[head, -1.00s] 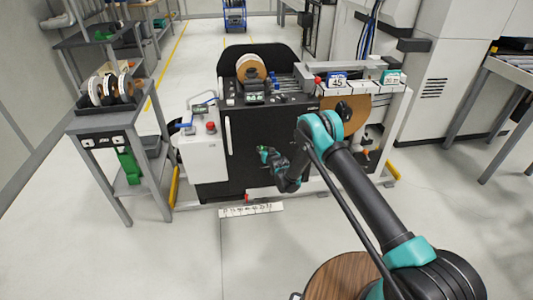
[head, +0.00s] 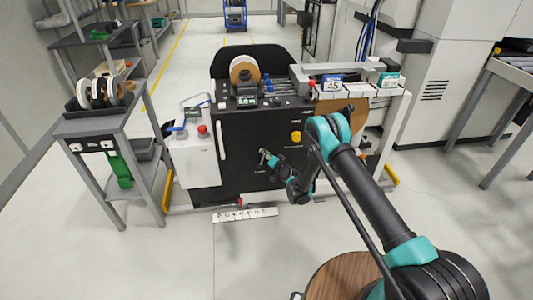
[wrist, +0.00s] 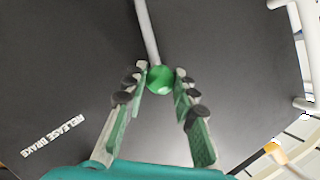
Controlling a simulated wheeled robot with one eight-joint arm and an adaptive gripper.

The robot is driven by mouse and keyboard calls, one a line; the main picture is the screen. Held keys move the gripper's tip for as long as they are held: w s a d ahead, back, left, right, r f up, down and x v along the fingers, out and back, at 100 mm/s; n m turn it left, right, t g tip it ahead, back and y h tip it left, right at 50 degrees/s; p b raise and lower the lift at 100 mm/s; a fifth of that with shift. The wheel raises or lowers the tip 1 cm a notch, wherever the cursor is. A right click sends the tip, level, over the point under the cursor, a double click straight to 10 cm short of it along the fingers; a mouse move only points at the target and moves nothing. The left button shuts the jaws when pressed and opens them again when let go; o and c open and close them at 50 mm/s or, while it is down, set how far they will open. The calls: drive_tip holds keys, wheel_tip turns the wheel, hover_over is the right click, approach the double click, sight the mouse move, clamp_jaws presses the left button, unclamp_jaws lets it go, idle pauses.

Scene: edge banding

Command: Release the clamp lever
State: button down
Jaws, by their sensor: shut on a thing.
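A lever with a pale grey rod and a green ball knob (wrist: 160,79) stands against a dark panel in the wrist view. My gripper (wrist: 161,72) has its fingertips on either side of the ball and is shut on it. The rod runs up and slightly left from the ball. In the head view my gripper (head: 266,156) is at the black front of the machine (head: 245,130). The lever is too small or hidden there to make out.
White "RELEASE BRAKE" lettering (wrist: 53,136) is on the panel left of the fingers. A yellow knob (head: 296,136) is on the machine front, right of my gripper. A white box with a red button (head: 202,131) stands left. A grey shelf cart (head: 108,125) stands further left.

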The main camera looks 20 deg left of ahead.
idle(0.3)
drive_tip(key=c, duration=1.2)
unclamp_jaws()
wheel_tip(320, 180, up, 10)
